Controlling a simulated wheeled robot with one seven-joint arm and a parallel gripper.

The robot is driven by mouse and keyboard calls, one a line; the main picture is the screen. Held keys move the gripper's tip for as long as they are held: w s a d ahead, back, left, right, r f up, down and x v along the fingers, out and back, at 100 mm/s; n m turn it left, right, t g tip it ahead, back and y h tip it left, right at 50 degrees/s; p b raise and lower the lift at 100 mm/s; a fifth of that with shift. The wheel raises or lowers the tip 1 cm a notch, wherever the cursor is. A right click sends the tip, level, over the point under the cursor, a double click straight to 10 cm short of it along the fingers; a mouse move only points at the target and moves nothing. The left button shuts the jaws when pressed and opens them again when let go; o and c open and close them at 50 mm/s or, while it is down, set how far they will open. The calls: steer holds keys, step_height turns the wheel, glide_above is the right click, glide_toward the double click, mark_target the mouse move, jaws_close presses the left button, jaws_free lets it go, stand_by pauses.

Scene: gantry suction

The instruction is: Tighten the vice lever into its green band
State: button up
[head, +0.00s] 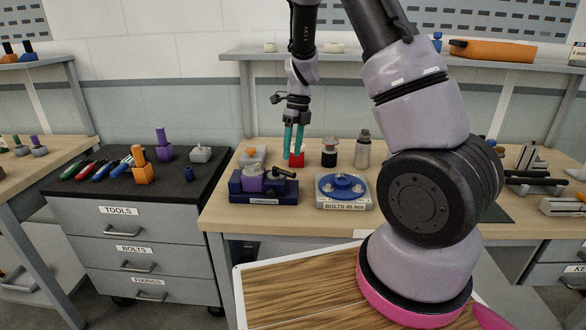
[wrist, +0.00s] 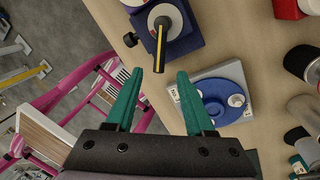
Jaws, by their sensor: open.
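The vice (head: 262,190) stands on the wooden bench, with a dark blue base and a purple block on top. Its black lever (head: 283,172) points right in the head view. In the wrist view the lever (wrist: 160,48) has yellow edging and hangs from a round pale hub on the blue vice (wrist: 187,36). My gripper (head: 293,154) has teal fingers, is open and empty, and appears above the bench near the vice. In the wrist view the lever's end points towards the gap between the fingertips (wrist: 160,72), without visible contact. I cannot make out a green band.
A grey tray with a blue disc (head: 342,188), labelled BOLTS, is right of the vice. A red block (head: 297,160), a dark jar (head: 329,152) and a grey bottle (head: 363,150) stand behind. The tool cabinet (head: 130,215) is at left.

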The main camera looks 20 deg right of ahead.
mark_target(285, 174)
steer(key=f, duration=0.4)
steer(key=a+f, duration=0.1)
steer(key=f, duration=0.1)
steer(key=shift+s, duration=0.35)
jaws_close()
stand_by(1.1)
